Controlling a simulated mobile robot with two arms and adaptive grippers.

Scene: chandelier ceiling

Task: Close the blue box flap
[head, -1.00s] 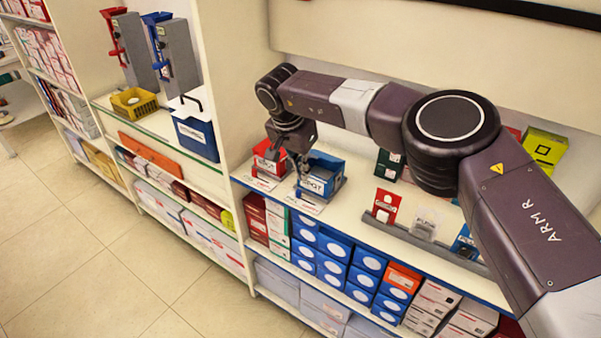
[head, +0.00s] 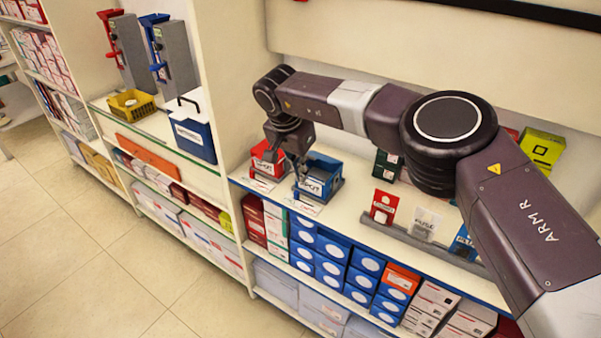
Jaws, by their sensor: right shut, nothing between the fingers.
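The blue box (head: 322,181) sits on the upper white shelf with a white label on its front. It looks open at the top, and its flap is hard to make out at this size. My right gripper (head: 298,163) points down at the left side of the blue box, between it and the red box (head: 264,164). The right gripper is shut and holds nothing. I cannot tell whether its fingertips touch the blue box. My left gripper is out of view.
White label cards lie in front of both boxes. A blue and white cooler (head: 193,131) and a yellow basket (head: 133,103) stand on the left shelf.

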